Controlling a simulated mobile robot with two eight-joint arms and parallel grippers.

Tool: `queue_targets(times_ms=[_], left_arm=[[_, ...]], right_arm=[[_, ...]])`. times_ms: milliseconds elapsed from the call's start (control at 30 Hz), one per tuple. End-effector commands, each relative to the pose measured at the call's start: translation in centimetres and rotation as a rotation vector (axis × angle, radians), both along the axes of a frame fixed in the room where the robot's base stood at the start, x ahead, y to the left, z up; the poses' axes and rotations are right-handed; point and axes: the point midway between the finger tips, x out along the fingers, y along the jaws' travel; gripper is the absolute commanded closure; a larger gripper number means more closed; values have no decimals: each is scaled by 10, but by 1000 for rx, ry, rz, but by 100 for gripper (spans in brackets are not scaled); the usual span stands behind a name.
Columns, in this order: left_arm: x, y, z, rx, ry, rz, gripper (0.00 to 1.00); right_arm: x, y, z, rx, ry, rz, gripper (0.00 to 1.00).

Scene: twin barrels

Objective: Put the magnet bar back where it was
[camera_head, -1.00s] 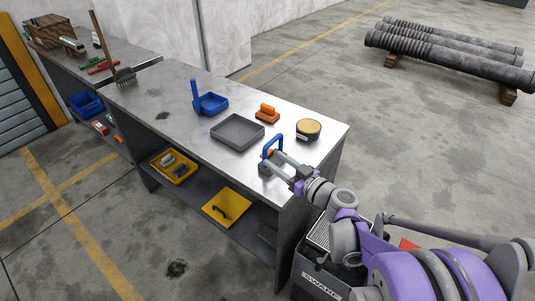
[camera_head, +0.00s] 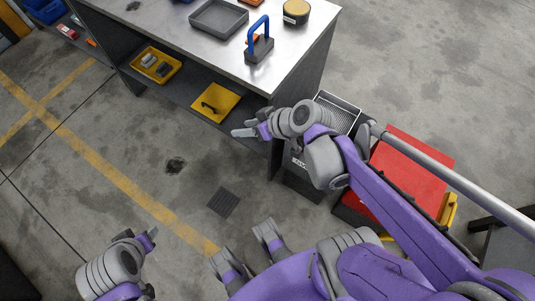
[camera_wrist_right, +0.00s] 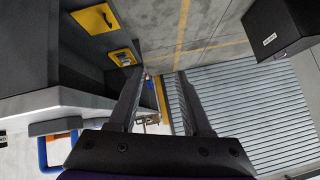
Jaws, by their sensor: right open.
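The magnet bar, a grey block with a blue arched handle (camera_head: 259,47), stands upright on the workbench top near its front edge. Its blue handle also shows at the lower left of the right wrist view (camera_wrist_right: 43,152). My right gripper (camera_head: 243,129) is off the bench's front edge, nearer to me and apart from the magnet bar. In the right wrist view its fingers (camera_wrist_right: 161,72) are spread with nothing between them. My left gripper (camera_head: 150,238) is low over the floor at the lower left, far from the bench; its finger gap is unclear.
A grey tray (camera_head: 218,31) and a round tin with a tan top (camera_head: 296,18) stand on the bench. The lower shelf holds a yellow bin (camera_head: 133,72) and a yellow panel (camera_head: 231,97). A grate-topped box (camera_head: 340,101) and a red case (camera_head: 423,150) stand right of my gripper.

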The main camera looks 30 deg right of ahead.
Motion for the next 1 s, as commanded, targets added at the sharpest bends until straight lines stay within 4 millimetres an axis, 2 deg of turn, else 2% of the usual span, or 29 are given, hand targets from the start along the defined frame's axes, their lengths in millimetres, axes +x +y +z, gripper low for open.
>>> queue_targets(times_ms=[33, 133, 200, 333, 500, 1000], left_arm=[[0, 0, 0, 0, 0, 0, 50], [0, 0, 0, 0, 0, 0, 50], [0, 0, 0, 0, 0, 0, 50], [0, 0, 0, 0, 0, 0, 50], [0, 0, 0, 0, 0, 0, 50], [0, 0, 0, 0, 0, 0, 50]], right_arm=[[-20, 14, -9, -34, 83, 2, 51], [-54, 18, -22, -122, 216, -51, 51], [-72, 15, -27, -183, 270, -95, 51], [-92, 7, -29, -269, 312, -167, 51], [-98, 0, -28, -311, 319, -210, 51], [-98, -1, -29, -311, 319, -213, 51]])
